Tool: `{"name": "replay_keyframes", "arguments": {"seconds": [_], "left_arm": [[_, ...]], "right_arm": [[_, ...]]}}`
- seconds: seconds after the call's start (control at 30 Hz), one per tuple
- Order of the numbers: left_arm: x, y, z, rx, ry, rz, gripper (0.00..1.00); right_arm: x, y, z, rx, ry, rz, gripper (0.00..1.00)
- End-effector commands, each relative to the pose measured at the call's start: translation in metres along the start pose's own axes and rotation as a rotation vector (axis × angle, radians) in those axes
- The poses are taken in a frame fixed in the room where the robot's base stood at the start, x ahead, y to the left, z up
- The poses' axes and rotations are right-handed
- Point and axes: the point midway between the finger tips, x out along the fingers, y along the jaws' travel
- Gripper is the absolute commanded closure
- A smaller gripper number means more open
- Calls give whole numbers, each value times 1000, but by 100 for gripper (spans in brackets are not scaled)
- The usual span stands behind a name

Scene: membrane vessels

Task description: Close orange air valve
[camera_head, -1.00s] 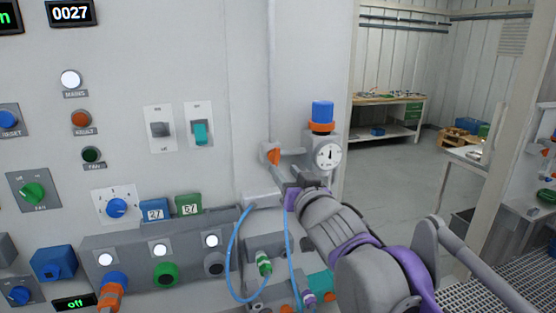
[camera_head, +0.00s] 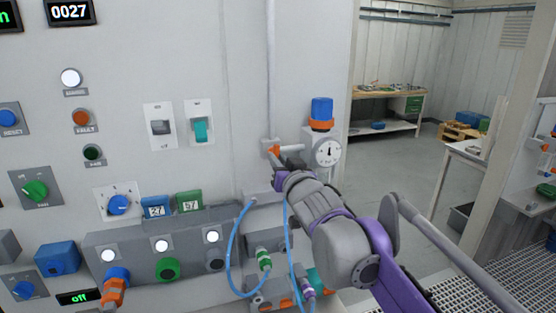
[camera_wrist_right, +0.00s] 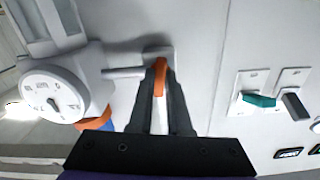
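The orange air valve handle (camera_head: 271,148) is on a grey pipe fitting on the wall panel, just left of the round gauge. In the right wrist view the orange handle (camera_wrist_right: 159,78) stands between my two dark fingers. My right gripper (camera_head: 280,170) is at the valve, and its fingertips (camera_wrist_right: 160,85) close in on both sides of the handle with no clear gap. The fingers hide part of the handle and the lower fitting. My left gripper is not in view.
A white gauge (camera_head: 327,152) with a blue-capped, orange-ringed fitting (camera_head: 321,112) is close on the right. Switches (camera_head: 200,130) and knobs cover the panel to the left. Blue hoses (camera_head: 233,262) hang below the valve. Open floor and a workbench (camera_head: 385,97) lie behind right.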

Motion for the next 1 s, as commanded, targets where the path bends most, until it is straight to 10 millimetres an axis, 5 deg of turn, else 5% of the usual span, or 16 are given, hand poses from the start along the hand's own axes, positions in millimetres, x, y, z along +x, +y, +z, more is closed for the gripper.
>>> {"name": "replay_keyframes", "arguments": {"seconds": [0.57, 1.0], "left_arm": [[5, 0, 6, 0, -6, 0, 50], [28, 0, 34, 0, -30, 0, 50]], "right_arm": [[0, 0, 2, 55, 0, 0, 100], [0, -1, 3, 394, -1, 0, 100]]}}
